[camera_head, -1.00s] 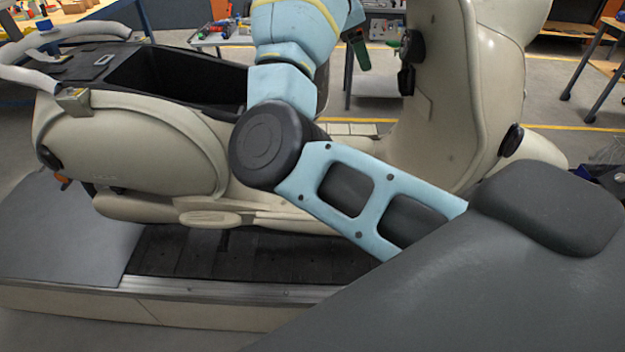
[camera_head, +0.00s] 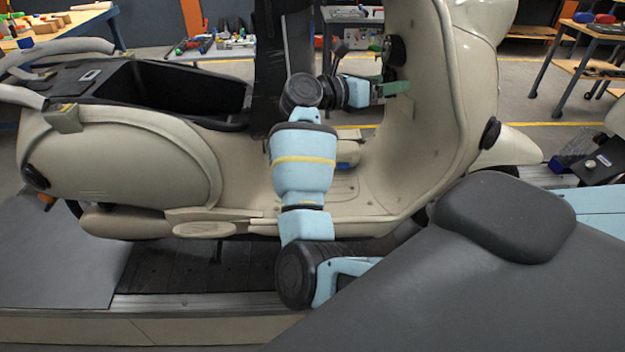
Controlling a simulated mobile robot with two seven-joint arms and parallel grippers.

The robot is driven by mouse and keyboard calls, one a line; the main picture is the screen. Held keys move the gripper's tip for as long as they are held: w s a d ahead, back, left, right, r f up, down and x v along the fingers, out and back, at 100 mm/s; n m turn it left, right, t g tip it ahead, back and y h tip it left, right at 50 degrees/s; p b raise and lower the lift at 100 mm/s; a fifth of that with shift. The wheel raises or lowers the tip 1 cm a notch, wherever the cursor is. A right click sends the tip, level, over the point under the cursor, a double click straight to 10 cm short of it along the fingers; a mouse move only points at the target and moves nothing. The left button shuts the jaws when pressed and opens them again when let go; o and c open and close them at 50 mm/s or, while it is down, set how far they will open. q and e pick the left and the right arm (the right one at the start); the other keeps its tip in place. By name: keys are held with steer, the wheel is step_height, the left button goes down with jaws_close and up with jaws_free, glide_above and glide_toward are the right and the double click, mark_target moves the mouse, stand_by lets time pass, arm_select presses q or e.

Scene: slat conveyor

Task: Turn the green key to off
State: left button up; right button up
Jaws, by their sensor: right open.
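The cream scooter (camera_head: 440,130) stands side-on across the view. The green key (camera_head: 386,48) shows as a small green piece at the round black lock (camera_head: 397,50) on the inner face of its front shield. Its turned position is too small to tell. My right gripper (camera_head: 402,88), with green fingers, is open just below the key and lock, pointing right toward the shield. It appears apart from the key, and I cannot tell whether it touches the shield. My left gripper is not in view.
A black part (camera_head: 388,73) sits on the shield below the lock, close to my right gripper. The scooter's open dark storage bay (camera_head: 175,88) is at left. A tool table (camera_head: 215,48) stands behind. The scooter rests on the slat conveyor (camera_head: 180,265).

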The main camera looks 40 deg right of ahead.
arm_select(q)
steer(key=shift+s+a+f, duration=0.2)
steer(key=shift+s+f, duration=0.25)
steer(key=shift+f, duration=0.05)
arm_select(e)
steer(key=a+f+m+t+y, duration=0.3)
steer(key=a+f+m+t, duration=0.2)
steer(key=m+t, duration=0.3)
steer(key=w+a+f+m+t+y, duration=0.1)
steer(key=a+f+m+t+y, duration=0.2)
steer(key=m, duration=1.1)
steer(key=a+f+m+t+y, duration=0.3)
steer(key=a+f+m+t, duration=0.5)
steer(key=t, duration=0.5)
step_height(320, 180, down, 3)
steer(key=m, duration=0.3)
steer(key=shift+w+a+r+m, duration=0.15)
steer(key=shift+a+m, duration=0.15)
arm_select(q)
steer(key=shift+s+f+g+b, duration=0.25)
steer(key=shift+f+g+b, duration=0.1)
steer(key=shift+b, duration=0.1)
arm_select(e)
steer(key=shift+v, duration=3)
